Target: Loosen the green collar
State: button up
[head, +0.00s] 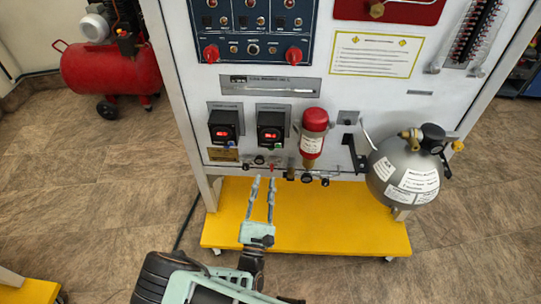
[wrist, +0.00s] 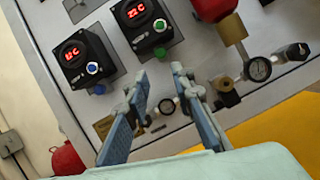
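My gripper (head: 264,182) reaches up toward the lower edge of the trainer panel in the head view. In the wrist view, its two fingers (wrist: 159,73) are apart with nothing held between them. A small round gauge or fitting with green on its face (wrist: 166,106) shows between the fingers, beyond them. A green knob (wrist: 160,53) sits under the right digital display, just above the fingertips. I cannot tell which green part is the collar. The fingers appear apart from both. In the head view these parts are too small to make out.
Two black boxes with red displays (head: 224,127) (head: 270,129) sit on the panel. A red cylinder (head: 313,135) hangs beside them, with another small gauge (wrist: 260,69) below it. A grey tank (head: 405,172) is at right. A yellow base (head: 330,228) lies below.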

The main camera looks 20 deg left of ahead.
aim_at(271, 150)
jog(key=b+x, duration=0.1)
jog(key=x, duration=0.9)
jog(key=shift+d, duration=0.15)
grip_shut()
